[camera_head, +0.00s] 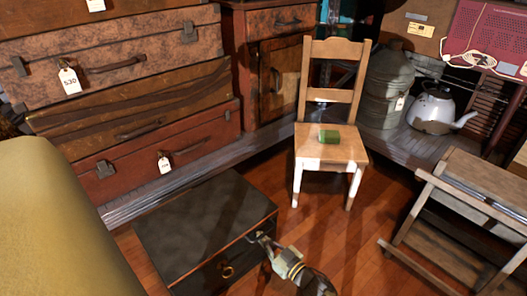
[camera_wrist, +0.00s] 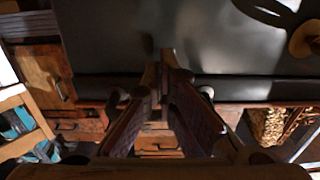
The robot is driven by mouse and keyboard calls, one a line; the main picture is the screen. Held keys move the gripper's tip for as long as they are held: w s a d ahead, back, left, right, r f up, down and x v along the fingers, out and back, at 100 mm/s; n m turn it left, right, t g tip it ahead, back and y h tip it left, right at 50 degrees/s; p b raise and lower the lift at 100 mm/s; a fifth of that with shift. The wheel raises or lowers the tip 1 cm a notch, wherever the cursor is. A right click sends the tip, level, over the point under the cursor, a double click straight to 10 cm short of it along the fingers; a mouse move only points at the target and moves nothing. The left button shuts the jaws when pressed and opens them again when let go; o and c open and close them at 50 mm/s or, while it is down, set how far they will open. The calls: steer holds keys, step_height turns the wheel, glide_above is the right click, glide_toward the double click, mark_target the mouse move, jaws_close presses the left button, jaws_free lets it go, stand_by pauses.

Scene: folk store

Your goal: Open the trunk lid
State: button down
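The trunk (camera_head: 195,225) is a low dark box on the wooden floor, with worn brownish edges. Its lid lies flat and looks closed. A brass ring (camera_head: 227,271) is on its front face. My gripper (camera_head: 259,238) is at the trunk's right front corner, close to the lid's edge; I cannot tell whether it touches. In the wrist view the fingers (camera_wrist: 160,62) are close together, with nothing visible between them. A broad dark surface, apparently the trunk (camera_wrist: 210,45), fills the top of that view beyond the fingertips.
Stacked suitcases (camera_head: 120,65) stand behind the trunk on a low platform (camera_head: 190,172). A wooden folding frame (camera_head: 480,190) is at right. Floor (camera_head: 335,235) between is clear. A yellowish rounded form (camera_head: 50,225) covers the left.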

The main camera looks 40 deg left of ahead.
mark_target(257, 224)
steer(key=shift+r+p, duration=1.05)
steer(key=shift+r, duration=0.4)
steer(key=shift+r+p, duration=1.05)
steer(key=shift+r, duration=0.3)
steer(key=shift+a+r+p, duration=0.25)
steer(key=shift+r+p, duration=0.75)
steer(key=shift+r, duration=0.2)
